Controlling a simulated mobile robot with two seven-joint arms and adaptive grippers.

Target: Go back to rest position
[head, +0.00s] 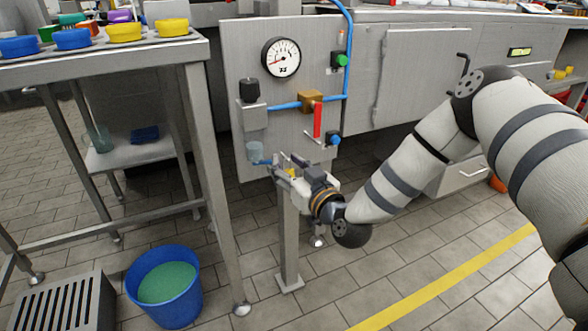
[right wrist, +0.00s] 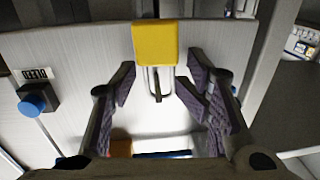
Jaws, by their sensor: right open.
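My right gripper (head: 284,168) is in front of the lower part of a grey panel (head: 240,60), above a grey post. In the right wrist view its two dark padded fingers (right wrist: 158,80) are spread apart with nothing clamped between them. A yellow block with a metal loop, like a padlock (right wrist: 155,44), shows just beyond the fingertips. I cannot tell whether the fingers touch it. My left gripper is not in view.
The panel carries a gauge (head: 281,58), a red lever (head: 317,120), a blue pipe (head: 347,70) and a blue knob (head: 335,139). A table (head: 120,66) with coloured lidded tubs stands left. A blue bucket (head: 165,312) is on the floor.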

